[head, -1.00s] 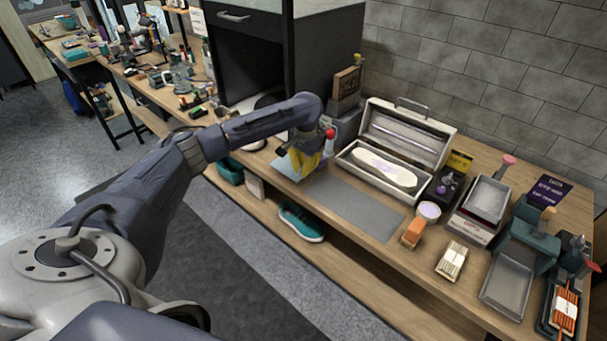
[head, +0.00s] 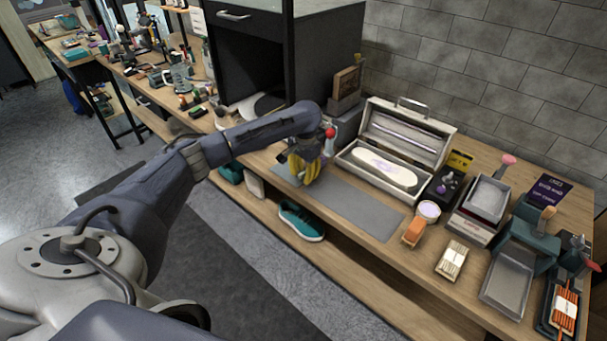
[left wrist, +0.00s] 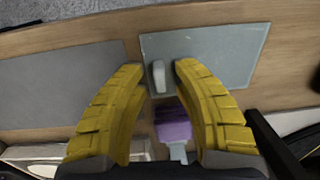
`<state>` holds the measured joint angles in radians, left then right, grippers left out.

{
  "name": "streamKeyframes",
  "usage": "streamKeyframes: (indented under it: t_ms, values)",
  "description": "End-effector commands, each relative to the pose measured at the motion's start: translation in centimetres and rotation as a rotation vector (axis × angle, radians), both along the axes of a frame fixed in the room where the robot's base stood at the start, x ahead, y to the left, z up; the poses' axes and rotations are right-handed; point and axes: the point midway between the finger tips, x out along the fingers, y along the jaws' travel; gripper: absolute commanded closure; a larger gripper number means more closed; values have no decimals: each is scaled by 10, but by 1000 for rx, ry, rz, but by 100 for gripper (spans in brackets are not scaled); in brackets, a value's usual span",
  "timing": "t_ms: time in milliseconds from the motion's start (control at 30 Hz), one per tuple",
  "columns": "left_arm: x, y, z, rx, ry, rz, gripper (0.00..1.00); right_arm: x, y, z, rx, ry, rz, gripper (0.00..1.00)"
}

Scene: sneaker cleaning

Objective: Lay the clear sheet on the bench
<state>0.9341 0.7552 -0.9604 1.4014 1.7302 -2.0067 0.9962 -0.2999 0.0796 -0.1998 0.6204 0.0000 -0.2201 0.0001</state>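The clear sheet (left wrist: 218,50) is a pale blue-green rectangle over the bench (left wrist: 287,70) in the left wrist view. It looks flat, but I cannot tell whether all of it touches the wood. A small white tab (left wrist: 158,77) sits at its edge. My left gripper (left wrist: 158,68) has its yellow fingers apart, one on each side of the tab, with a visible gap to it. In the head view my left gripper (head: 303,165) points down over the left part of the bench and hides most of the sheet. My right gripper is not in view.
A grey mat (head: 365,212) lies beside the left gripper. Behind it stands an open case (head: 405,135). Trays, a tub and brushes crowd the right end. A purple item (left wrist: 172,122) is close behind the tab. A teal shoe (head: 301,221) sits on the lower shelf.

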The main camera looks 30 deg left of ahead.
Motion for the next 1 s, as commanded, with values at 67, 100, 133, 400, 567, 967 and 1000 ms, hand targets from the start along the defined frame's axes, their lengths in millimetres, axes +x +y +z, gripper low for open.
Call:
streamKeyframes:
  t_ms: [67, 100, 133, 400, 567, 967, 1000]
  values:
    - [0, 0, 1, 0, 0, 0, 71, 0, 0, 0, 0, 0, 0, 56]
    - [0, 0, 2, 0, -1, 0, 71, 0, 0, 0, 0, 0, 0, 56]
    - [0, 0, 4, 0, -1, 0, 71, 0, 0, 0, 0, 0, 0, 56]
    - [1, -1, 42, 0, -5, -1, 71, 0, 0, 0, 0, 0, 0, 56]
    - [1, -3, 71, 1, -5, -1, 71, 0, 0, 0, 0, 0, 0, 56]
    - [0, -5, 116, 1, -1, -1, 71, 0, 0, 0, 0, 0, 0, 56]
    - [0, -5, 118, 1, -1, -1, 71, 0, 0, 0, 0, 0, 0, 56]
